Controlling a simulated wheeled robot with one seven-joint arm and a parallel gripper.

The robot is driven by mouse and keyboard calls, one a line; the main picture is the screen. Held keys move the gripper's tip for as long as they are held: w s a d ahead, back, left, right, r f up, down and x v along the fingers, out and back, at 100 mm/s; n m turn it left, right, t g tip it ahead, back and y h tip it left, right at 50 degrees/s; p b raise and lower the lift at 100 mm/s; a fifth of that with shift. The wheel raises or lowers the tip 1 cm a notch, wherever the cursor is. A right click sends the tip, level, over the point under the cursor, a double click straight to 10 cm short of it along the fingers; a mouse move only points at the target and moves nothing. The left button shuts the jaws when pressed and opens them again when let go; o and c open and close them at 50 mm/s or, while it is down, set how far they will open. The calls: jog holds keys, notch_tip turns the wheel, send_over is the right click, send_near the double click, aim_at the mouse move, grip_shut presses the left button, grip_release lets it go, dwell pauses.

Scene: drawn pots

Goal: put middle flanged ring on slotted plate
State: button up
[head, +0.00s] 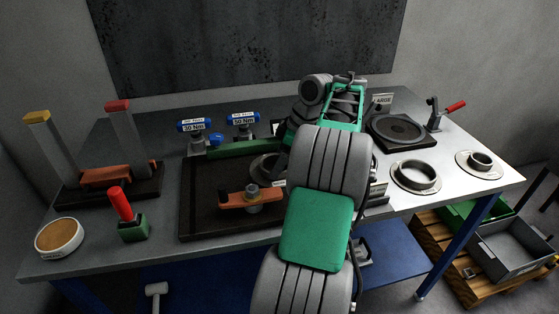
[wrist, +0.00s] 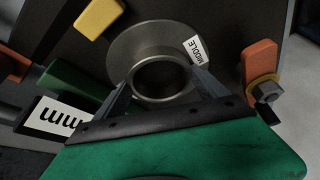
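The middle flanged ring (wrist: 125,48) is a grey metal ring with a wide flange, a raised collar and a white MIDDLE label. In the head view the ring (head: 262,168) is partly hidden behind my arm, over the dark tray-like plate (head: 205,190). My gripper (wrist: 160,85) has its two dark fingers apart, one on each side of the collar. They look close to the collar, but contact is not clear. The fingertips are hidden by my arm in the head view. I cannot make out slots that mark the slotted plate.
An orange clamp bar (head: 250,198) with a nut lies near the ring, and a green bar (head: 245,149) lies behind. Two other flanged rings (head: 415,188) (head: 465,167) sit at right. A round dark disc (head: 397,128) is near a LARGE sign (head: 382,99). A red-handled tool (head: 121,203) stands at left.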

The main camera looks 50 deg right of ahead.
jog(key=o, duration=0.4)
jog(key=shift+c, duration=0.2)
jog(key=p+v, duration=0.8)
jog(key=v, duration=0.4)
jog(key=w+a+r+m, duration=0.1)
jog(key=w+a+r, duration=0.1)
jog(key=w+a, duration=0.5)
jog(key=w+a+r+m, duration=0.1)
jog(key=w+a, duration=0.2)
jog(key=a, duration=0.8)
jog(key=s+a+f+m, duration=0.2)
jog(key=s+a, duration=0.1)
jog(key=a, duration=1.2)
jog(key=s+a+f+m+h, duration=0.2)
jog(key=s+a+f, duration=0.4)
jog(key=s, duration=0.4)
jog(key=shift+f, duration=0.45)
